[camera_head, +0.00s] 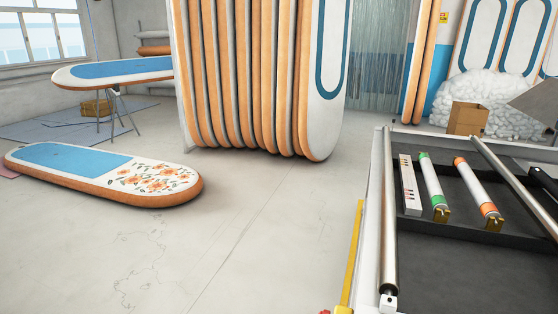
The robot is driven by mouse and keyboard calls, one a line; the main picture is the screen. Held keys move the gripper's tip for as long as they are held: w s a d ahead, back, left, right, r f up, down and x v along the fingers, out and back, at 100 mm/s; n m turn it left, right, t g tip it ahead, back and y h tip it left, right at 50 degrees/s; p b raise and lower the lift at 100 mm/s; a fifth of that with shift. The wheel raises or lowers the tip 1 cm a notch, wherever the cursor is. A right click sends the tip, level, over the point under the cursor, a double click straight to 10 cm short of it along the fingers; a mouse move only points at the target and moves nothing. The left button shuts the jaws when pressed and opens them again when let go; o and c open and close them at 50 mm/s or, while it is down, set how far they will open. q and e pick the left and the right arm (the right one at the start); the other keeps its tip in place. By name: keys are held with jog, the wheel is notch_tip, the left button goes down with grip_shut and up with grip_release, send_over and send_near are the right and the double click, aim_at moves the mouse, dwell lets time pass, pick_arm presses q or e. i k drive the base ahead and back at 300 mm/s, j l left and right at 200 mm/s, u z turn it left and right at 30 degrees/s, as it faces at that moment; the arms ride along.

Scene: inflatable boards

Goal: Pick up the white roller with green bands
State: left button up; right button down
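The white roller with green bands (432,180) lies in a dark tray on the workbench at the right. Its near end rests at a small brass-coloured holder (441,214). A similar white roller with orange bands (476,187) lies to its right, apart from it. Neither of my grippers is in view.
A white box-like strip (410,186) lies just left of the green-banded roller. A long metal bar (390,215) runs along the bench's left side, and another (513,186) crosses at right. A board (105,173) lies on the floor at left; upright boards (262,75) stand behind.

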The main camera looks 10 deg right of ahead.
aim_at(438, 200)
jog(key=z, duration=1.45)
jog(key=i+j+z, duration=0.1)
jog(key=j, duration=0.3)
jog(key=i+j+z, duration=0.1)
jog(key=i+j, duration=0.2)
jog(key=j, duration=0.15)
jog(key=i+j+z, duration=0.1)
jog(key=j, duration=0.35)
jog(key=i+j, duration=0.25)
jog(key=j, duration=0.25)
jog(key=i+j+z, duration=0.15)
jog(key=j, duration=0.3)
jog(key=i+j+z, duration=0.1)
jog(key=j, duration=0.4)
jog(key=i+j+z, duration=0.1)
jog(key=j, duration=0.35)
jog(key=i+j+z, duration=0.1)
jog(key=j, duration=0.45)
